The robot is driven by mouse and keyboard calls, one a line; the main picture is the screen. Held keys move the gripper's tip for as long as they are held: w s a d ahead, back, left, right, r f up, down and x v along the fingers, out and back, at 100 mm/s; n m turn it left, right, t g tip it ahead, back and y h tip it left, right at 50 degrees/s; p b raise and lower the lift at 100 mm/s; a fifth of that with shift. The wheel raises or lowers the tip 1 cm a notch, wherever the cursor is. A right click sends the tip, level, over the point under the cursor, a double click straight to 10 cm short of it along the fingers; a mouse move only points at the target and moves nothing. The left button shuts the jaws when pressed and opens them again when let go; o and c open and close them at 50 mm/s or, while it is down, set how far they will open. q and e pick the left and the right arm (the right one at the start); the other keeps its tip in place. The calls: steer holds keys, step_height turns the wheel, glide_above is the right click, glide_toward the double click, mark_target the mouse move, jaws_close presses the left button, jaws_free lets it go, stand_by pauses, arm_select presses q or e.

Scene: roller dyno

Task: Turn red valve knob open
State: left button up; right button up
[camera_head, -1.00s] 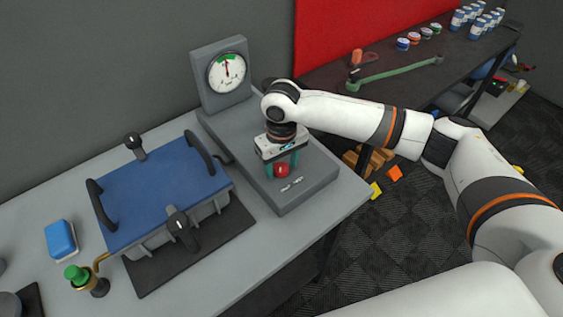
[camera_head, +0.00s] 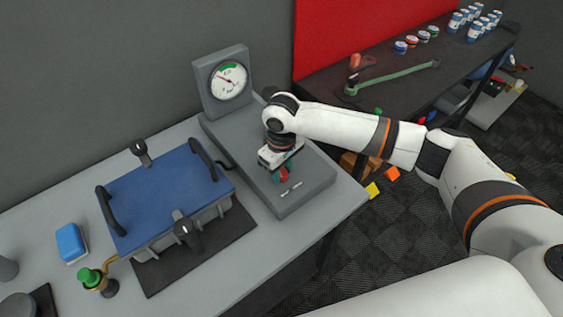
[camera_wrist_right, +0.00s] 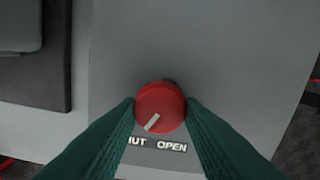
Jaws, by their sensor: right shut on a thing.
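The red valve knob (camera_wrist_right: 160,104) sits on the grey gauge unit's flat base. My right gripper (camera_wrist_right: 160,108) is shut on it, one green finger on each side. The knob's white mark points down and left in the wrist view, toward the SHUT label (camera_wrist_right: 137,141), whose first letter is hidden by a finger. The OPEN label (camera_wrist_right: 172,146) lies to the right of it. In the head view the knob (camera_head: 284,174) is partly covered by my right gripper (camera_head: 281,174). The round gauge (camera_head: 229,81) has its needle pointing up-left, left of its green band. My left gripper is out of view.
A blue-lidded box (camera_head: 163,199) with black handles and clamps stands left of the gauge unit (camera_head: 291,198). A blue block (camera_head: 70,242) and a green-topped valve (camera_head: 90,278) are further left. A dark shelf (camera_head: 391,68) with cans stands behind right.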

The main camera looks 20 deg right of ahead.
mark_target(282, 171)
steer(key=n+p, duration=0.3)
steer(key=shift+r+n, duration=0.25)
steer(key=shift+n, duration=0.05)
steer(key=n+p, duration=0.2)
steer(key=n, duration=0.1)
steer(key=shift+w+n, duration=0.15)
steer(key=shift+n, duration=0.15)
steer(key=n+p, duration=0.1)
steer(key=n, duration=0.2)
steer(key=shift+f+n+p, duration=0.1)
steer(key=shift+n+p, duration=0.2)
steer(key=shift+n, duration=0.1)
steer(key=shift+w+n+p, duration=0.1)
steer(key=shift+n+p, duration=0.25)
steer(key=shift+n, duration=1.45)
steer(key=o, duration=1)
steer(key=shift+f, duration=0.1)
steer(key=shift+c, duration=0.2)
step_height(282, 171, up, 12)
steer(key=b, duration=0.3)
